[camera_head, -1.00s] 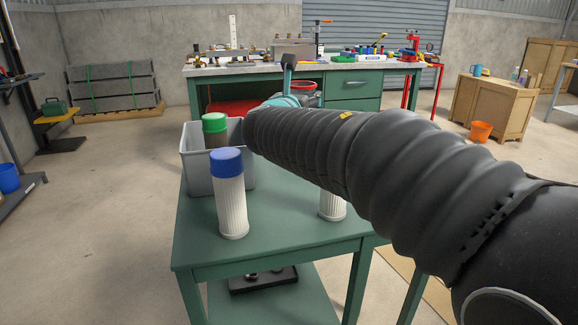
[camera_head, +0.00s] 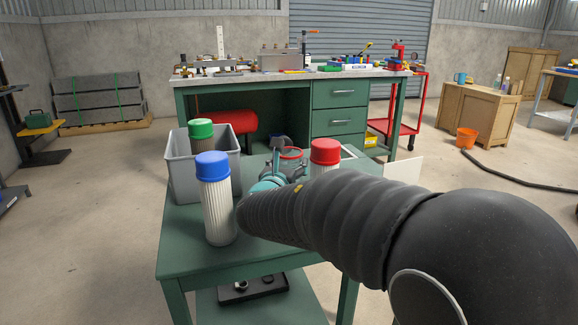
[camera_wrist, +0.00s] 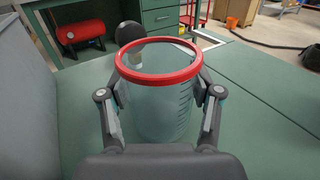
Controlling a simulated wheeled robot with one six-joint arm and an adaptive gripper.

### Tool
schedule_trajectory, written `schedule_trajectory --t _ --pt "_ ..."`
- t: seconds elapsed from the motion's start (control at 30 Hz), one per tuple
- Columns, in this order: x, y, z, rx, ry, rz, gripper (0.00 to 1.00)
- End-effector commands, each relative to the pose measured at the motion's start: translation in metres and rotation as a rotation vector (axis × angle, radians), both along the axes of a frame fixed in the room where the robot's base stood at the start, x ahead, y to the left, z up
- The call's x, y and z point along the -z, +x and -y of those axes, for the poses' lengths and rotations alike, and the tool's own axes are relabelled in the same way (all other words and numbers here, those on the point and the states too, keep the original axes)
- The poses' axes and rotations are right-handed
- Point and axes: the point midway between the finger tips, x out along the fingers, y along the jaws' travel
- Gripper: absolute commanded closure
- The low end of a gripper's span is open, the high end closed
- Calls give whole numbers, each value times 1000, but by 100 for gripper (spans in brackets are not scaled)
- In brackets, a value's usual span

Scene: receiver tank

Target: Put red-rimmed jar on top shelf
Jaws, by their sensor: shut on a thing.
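The red-rimmed jar (camera_wrist: 160,100) is clear, with a red ring at its top and dark marks on its side. It stands upright between the fingers of my gripper (camera_wrist: 160,118) in the wrist view, and the gripper is shut on it. In the head view only the red rim of the jar (camera_head: 291,153) shows beyond my gripper (camera_head: 284,172); my arm hides the rest. I cannot tell whether its base touches the green table (camera_head: 190,265). No top shelf can be made out with certainty.
A blue-capped white filter (camera_head: 217,205) stands left of my arm. A grey bin (camera_head: 180,175) holds a green-capped item (camera_head: 201,134). A red-capped filter (camera_head: 325,153) is close right of my gripper. A workbench (camera_head: 340,95) with tools stands behind.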

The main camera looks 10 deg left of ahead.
Motion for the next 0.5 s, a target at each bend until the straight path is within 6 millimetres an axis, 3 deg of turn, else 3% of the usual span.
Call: schedule_trajectory --t 0.4,0.43,0.5 --pt "5 0 0 0 0 1 71" --pt "5 0 0 0 0 0 34" --pt "4 0 0 0 0 0 16"
